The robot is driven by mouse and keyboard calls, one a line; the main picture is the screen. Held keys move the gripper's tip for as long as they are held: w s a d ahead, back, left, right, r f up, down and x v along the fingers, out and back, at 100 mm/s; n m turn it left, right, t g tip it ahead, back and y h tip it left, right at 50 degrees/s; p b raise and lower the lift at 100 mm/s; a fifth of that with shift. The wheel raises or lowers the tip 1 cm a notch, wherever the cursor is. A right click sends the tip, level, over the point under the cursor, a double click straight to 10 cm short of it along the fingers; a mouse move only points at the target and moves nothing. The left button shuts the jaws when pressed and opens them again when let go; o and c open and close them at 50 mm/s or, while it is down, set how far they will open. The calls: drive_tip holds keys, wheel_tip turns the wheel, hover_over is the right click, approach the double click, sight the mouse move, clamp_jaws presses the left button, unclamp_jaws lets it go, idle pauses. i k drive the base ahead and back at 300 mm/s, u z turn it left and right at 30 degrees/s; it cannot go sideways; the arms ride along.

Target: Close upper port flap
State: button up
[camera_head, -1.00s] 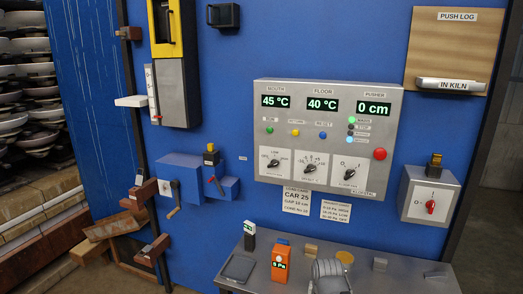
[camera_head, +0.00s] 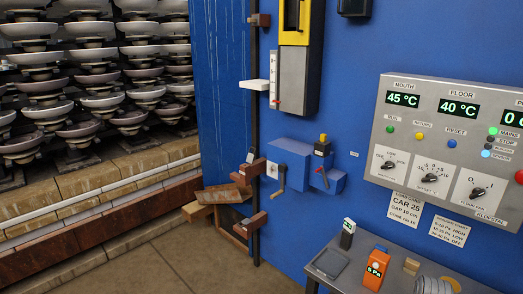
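No part is plainly marked as the upper port flap. Several small red-brown blocks stand out from the dark upright post at the left edge of the blue wall. The top block (camera_head: 260,20) is near the top of the picture. A middle block (camera_head: 251,169) with a small label sits much lower, and a lower block (camera_head: 251,223) sits below it. Whether any flap there is open or shut is too small to tell. My gripper is not in view.
Racks of stacked insulators (camera_head: 90,90) on a brick-edged car fill the left. A control panel (camera_head: 445,150) is at right. A bench (camera_head: 325,250) holds an orange meter (camera_head: 376,270) and other small items. Open floor (camera_head: 180,260) lies in front of the post.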

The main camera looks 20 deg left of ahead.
sight(250, 158)
drive_tip(key=u, duration=0.7)
drive_tip(key=k, duration=0.95)
drive_tip(key=u, duration=1.05)
drive_tip(key=k, duration=0.4)
drive_tip(key=u, duration=0.4)
drive_tip(key=i, duration=2.15)
drive_tip(key=z, duration=0.35)
